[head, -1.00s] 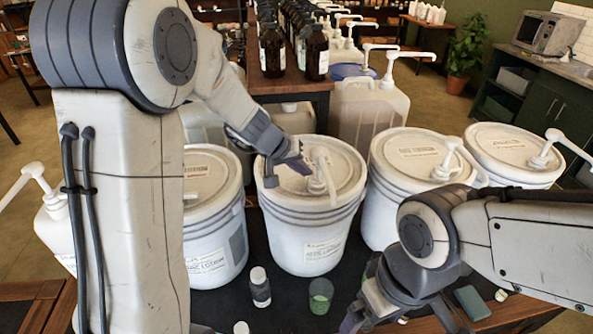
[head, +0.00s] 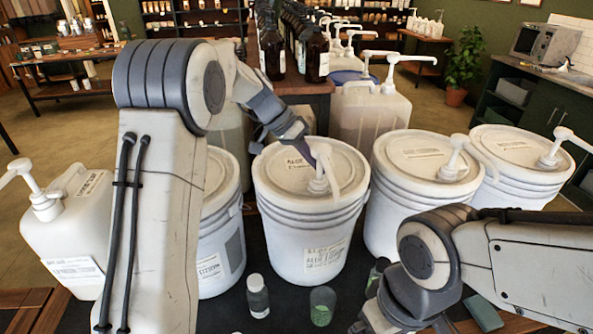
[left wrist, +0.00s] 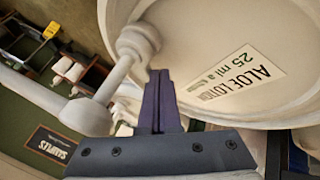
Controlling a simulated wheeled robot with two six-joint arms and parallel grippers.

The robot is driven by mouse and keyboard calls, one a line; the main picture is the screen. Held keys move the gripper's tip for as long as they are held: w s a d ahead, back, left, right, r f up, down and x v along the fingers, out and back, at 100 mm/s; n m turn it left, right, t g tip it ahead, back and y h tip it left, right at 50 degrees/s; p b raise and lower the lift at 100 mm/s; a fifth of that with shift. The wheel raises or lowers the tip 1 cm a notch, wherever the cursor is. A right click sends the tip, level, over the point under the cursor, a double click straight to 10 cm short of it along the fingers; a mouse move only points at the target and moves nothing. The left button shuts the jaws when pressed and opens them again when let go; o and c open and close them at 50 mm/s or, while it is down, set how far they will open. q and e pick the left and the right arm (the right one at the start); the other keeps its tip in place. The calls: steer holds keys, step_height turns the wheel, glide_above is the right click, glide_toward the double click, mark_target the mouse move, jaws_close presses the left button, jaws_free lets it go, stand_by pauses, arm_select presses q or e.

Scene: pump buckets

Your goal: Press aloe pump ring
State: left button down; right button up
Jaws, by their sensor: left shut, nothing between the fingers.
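The aloe bucket (head: 300,228) is a white lidded pail in the middle of the head view. Its lid label, reading "ALOE LOTION 25 ml", is legible in the left wrist view (left wrist: 236,75). A white pump (head: 319,183) stands on the lid; in the left wrist view its ringed base (left wrist: 138,42) and long stem (left wrist: 105,92) show left of the fingers. My left gripper (head: 307,153) is shut and empty, just above and beside the pump; its dark fingers also show in the left wrist view (left wrist: 158,80). Whether they touch the pump is unclear. My right gripper (head: 378,322) is cut off at the bottom edge.
Other white pump buckets stand left (head: 222,240) and right (head: 408,225) of the aloe bucket. A small white-capped bottle (head: 258,300) and a cup with green contents (head: 322,306) stand in front. Brown bottles (head: 271,52) and a pump jug (head: 368,115) stand behind.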

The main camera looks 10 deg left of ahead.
arm_select(q)
steer(key=d+m+g+p, duration=0.1)
steer(key=m, duration=0.1)
steer(key=m+g+p, duration=0.1)
steer(key=m, duration=0.1)
steer(key=shift+w+d+g, duration=0.15)
steer(key=shift+d+g, duration=0.25)
steer(key=shift+b, duration=0.3)
steer(key=shift+s+a+b, duration=0.25)
steer(key=shift+s+b, duration=0.25)
steer(key=shift+s, duration=0.3)
